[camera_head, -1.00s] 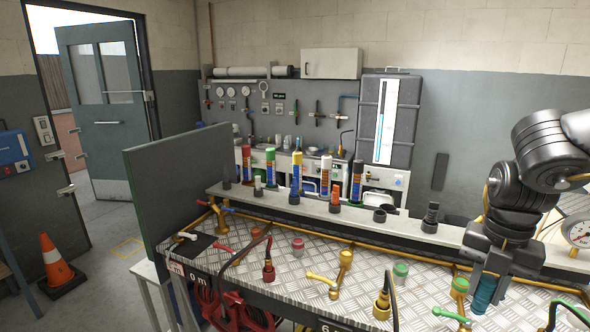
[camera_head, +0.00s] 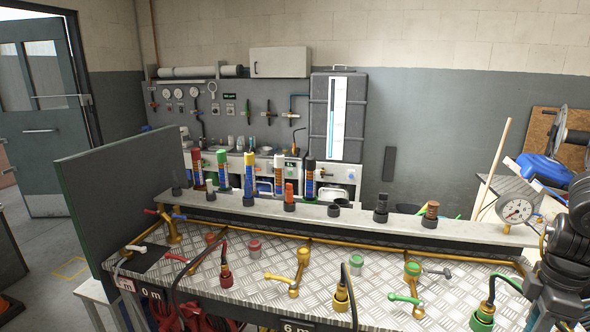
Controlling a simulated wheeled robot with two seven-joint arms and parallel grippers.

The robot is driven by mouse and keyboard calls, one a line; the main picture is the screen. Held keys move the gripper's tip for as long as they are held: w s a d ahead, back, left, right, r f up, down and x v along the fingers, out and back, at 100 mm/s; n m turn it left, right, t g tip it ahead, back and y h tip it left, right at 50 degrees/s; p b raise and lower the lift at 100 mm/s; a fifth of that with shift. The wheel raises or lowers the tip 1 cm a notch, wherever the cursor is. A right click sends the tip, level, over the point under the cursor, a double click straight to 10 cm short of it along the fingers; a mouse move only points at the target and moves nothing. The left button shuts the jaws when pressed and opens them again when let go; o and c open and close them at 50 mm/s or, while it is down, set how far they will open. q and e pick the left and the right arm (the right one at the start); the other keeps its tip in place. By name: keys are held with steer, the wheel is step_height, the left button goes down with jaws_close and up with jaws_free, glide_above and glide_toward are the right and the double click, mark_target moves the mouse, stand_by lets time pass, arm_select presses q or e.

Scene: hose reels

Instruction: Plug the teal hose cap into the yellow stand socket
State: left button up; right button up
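My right gripper (camera_head: 552,298) hangs at the bottom right edge of the head view, and its fingertips are cut off or unclear. I cannot make out the teal hose cap in the current view, so I cannot tell what is between the fingers. A brass-yellow upright post (camera_head: 304,254) on the metal tread-plate bench may be the yellow stand socket, but its opening is too small to read. The gripper is well to the right of it and nearer to me. My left gripper is not in view.
Yellow valve handle (camera_head: 281,277), yellow hose end (camera_head: 341,297), red hose end (camera_head: 225,272), green hose end (camera_head: 483,318) and green-topped post (camera_head: 412,270) stand on the bench. A grey shelf (camera_head: 340,218) with several coloured tubes runs behind.

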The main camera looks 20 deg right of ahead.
steer(key=s+a+f+m, duration=0.2)
steer(key=s+f+m, duration=0.45)
steer(key=f, duration=0.45)
steer(key=a+f, duration=0.9)
steer(key=a, duration=0.3)
steer(key=w+a+n+b, duration=0.1)
steer(key=w+a+n, duration=0.1)
steer(key=w+a, duration=0.3)
steer(key=w+a+n, duration=0.1)
steer(key=w+a, duration=0.1)
steer(key=a, duration=0.6)
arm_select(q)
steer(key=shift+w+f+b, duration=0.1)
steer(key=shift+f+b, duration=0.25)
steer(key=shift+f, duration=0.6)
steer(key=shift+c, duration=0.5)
arm_select(e)
steer(key=w+a+r+n, duration=0.5)
steer(key=w+a+r, duration=0.1)
steer(key=w+r, duration=0.6)
steer(key=shift+w+r, duration=0.25)
steer(key=shift+w, duration=0.1)
